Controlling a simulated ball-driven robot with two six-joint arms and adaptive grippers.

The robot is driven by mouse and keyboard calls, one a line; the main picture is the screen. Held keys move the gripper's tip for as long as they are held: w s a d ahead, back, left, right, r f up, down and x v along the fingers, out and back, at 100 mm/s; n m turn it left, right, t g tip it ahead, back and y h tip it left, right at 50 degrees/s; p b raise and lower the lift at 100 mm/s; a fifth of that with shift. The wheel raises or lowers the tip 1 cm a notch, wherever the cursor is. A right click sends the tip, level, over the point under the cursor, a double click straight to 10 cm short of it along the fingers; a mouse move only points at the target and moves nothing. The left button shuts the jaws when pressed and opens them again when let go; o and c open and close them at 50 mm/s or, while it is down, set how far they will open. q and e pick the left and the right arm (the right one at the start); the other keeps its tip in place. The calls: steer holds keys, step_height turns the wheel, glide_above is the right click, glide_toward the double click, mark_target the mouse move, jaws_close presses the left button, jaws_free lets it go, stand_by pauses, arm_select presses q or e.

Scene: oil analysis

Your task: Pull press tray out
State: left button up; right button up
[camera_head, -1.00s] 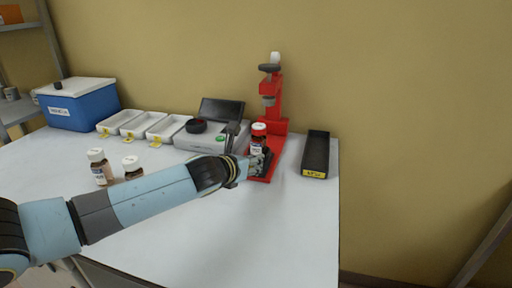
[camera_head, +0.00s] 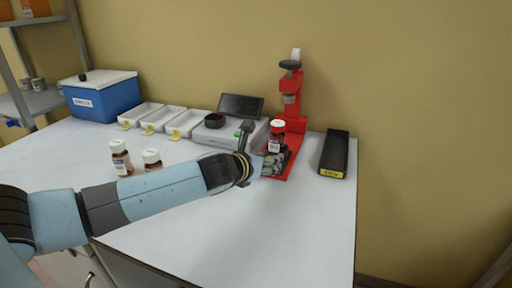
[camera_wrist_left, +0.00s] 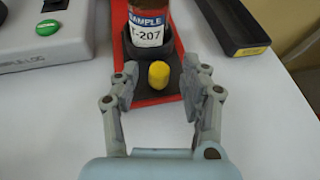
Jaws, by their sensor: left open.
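The red press (camera_head: 292,105) stands at the back right of the table. The bottle's label (camera_wrist_left: 147,28) reads SAMPLE and T-207 in the left wrist view. A yellow knob (camera_wrist_left: 158,75) is at the tray's front. My left gripper (camera_wrist_left: 158,88) is open, one finger on each side of the knob, with gaps showing on both sides. In the head view my left gripper (camera_head: 268,165) hides the knob. My right gripper is not in view.
A grey scale (camera_head: 228,134) is left of the press, and a long black tray (camera_head: 334,153) is right of it. White trays (camera_head: 185,123), a blue box (camera_head: 103,97) and two white-capped bottles (camera_head: 121,157) are farther left. The front table area is clear.

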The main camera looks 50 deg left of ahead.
arm_select(q)
steer(key=v, duration=1)
steer(key=shift+s+d, duration=0.1)
steer(key=shift+s, duration=0.15)
